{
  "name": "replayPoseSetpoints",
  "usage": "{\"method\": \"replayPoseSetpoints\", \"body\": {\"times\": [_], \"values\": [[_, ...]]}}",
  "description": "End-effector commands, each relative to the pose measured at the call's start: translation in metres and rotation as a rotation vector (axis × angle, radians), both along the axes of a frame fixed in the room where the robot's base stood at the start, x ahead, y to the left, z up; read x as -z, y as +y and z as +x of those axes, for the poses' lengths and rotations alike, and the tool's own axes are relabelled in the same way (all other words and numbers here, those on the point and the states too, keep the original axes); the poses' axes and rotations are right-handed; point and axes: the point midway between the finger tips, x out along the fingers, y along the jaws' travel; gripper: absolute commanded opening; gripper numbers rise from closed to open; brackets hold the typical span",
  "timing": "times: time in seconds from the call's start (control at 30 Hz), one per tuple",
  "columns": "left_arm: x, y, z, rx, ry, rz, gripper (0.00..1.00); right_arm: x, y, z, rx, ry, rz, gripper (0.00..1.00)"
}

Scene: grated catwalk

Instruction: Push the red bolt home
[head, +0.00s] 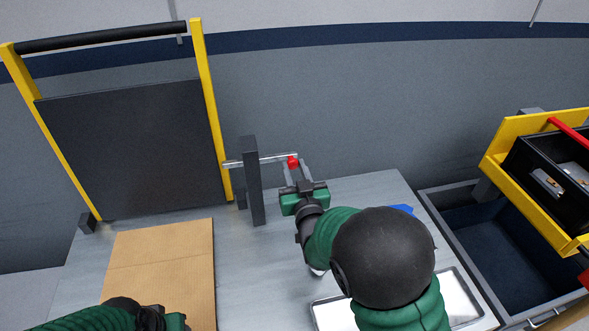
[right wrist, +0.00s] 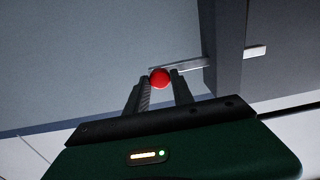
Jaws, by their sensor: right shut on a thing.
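The red bolt is a silver bar (head: 262,159) with a red knob (head: 292,161) near its right end. The bar runs through a dark upright post (head: 252,180), and its left end reaches the yellow frame of a dark panel (head: 135,150). My right gripper (head: 294,170) is shut on the red knob. In the right wrist view, the knob (right wrist: 160,78) sits between the two fingertips, with the bar (right wrist: 190,66) behind it passing the post (right wrist: 226,50). My left gripper (head: 174,321) is only partly in view at the bottom edge, and its fingers are hidden.
A cardboard sheet (head: 160,265) lies on the grey table (head: 375,187). A metal tray (head: 322,314) and something blue (head: 402,209) are partly behind my right arm. At right are a dark open bin (head: 440,206) and a yellow-framed black box (head: 515,165).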

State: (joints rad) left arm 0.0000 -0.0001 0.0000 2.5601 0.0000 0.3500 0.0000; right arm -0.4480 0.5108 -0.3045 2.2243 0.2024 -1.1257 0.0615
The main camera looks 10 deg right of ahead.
Motion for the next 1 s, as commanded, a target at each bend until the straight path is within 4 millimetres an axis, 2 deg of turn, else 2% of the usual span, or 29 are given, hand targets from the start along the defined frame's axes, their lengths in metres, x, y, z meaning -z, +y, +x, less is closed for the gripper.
{"method": "replayPoseSetpoints", "body": {"times": [0.23,0.4,0.53,0.83,0.87,1.0], "values": [[0.001,0.000,0.000,0.000,0.000,0.000,0.47,0.000,0.004,0.000,-0.002,-0.001,0.000,0.00],[0.003,0.000,0.000,0.000,0.000,0.000,0.47,0.000,0.033,0.001,-0.005,-0.005,0.001,0.00],[0.004,0.000,0.000,0.000,0.000,0.000,0.47,-0.001,0.049,0.000,-0.003,-0.003,0.000,0.00],[0.004,0.000,0.000,0.000,0.000,0.000,0.47,-0.001,0.052,0.000,-0.005,-0.002,0.000,0.00],[0.004,0.000,0.000,0.000,0.000,0.000,0.47,-0.001,0.052,0.000,-0.005,-0.002,0.000,0.32],[0.004,0.000,0.000,0.000,0.000,0.000,0.47,-0.001,0.052,0.000,-0.004,-0.001,0.000,0.50]]}}
